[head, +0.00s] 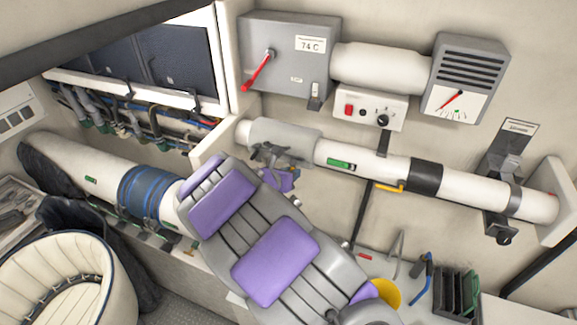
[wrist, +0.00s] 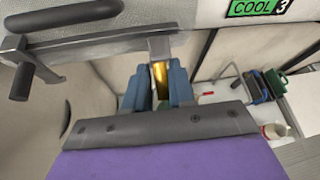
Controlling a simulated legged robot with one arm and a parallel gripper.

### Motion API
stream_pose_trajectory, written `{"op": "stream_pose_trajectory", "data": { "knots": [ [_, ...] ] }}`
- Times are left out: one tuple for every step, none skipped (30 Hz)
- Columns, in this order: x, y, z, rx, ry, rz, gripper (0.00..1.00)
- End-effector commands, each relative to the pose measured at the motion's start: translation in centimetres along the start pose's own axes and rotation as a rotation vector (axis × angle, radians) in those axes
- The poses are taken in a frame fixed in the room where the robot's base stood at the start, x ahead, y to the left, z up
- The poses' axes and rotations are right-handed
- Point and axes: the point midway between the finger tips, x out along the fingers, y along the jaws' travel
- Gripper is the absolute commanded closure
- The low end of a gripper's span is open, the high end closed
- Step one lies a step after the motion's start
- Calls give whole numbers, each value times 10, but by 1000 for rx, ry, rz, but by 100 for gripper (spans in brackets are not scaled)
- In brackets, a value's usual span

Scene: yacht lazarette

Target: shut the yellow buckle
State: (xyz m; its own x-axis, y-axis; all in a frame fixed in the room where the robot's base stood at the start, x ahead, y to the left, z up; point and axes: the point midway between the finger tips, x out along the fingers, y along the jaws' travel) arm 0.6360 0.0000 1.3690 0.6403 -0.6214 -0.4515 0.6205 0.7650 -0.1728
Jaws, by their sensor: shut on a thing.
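My gripper (wrist: 158,88) shows in the wrist view with its two blue fingers closed on a narrow yellow piece, the yellow buckle (wrist: 161,74). The buckle's top meets a grey metal bracket (wrist: 161,47) under a grey strap edge along the pipe. In the head view, my gripper (head: 273,160) is at the underside of the grey sleeve (head: 285,134) on the white pipe. The buckle part it holds is hidden there. A separate yellow hooked piece (head: 390,187) shows under the pipe beside a black band. I cannot tell whether the buckle is fully shut.
A green COOL label (wrist: 258,8) is right of my gripper on the pipe. A dark-gripped lever (wrist: 22,82) sticks out at left. A grey box with a red lever (head: 286,55) is above. A yellow bucket (head: 386,292) and rack (head: 455,292) stand below right.

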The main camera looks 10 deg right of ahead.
Motion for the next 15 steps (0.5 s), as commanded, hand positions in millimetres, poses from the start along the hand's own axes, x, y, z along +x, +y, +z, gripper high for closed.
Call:
{"op": "stream_pose_trajectory", "data": {
  "knots": [
    [-1, -1, 6, 2, 30, 3, 100],
    [-1, -1, 6, 0, 50, 6, 100],
    [0, -1, 7, -4, 75, 9, 100],
    [0, -1, 7, -7, 95, 10, 100],
    [0, -1, 7, -11, 114, 13, 100],
    [1, -1, 8, -14, 139, 15, 100],
    [1, -1, 9, -17, 158, 17, 100],
    [2, -1, 10, -20, 176, 20, 100],
    [2, 0, 11, -22, 200, 24, 100],
    [2, 0, 12, -24, 219, 27, 100],
    [2, 0, 12, -29, 235, 30, 100],
    [3, 0, 13, -32, 260, 32, 100],
    [3, 0, 13, -36, 277, 34, 100],
    [4, 0, 14, -39, 294, 36, 100],
    [4, 0, 15, -43, 314, 37, 100]
  ]
}}
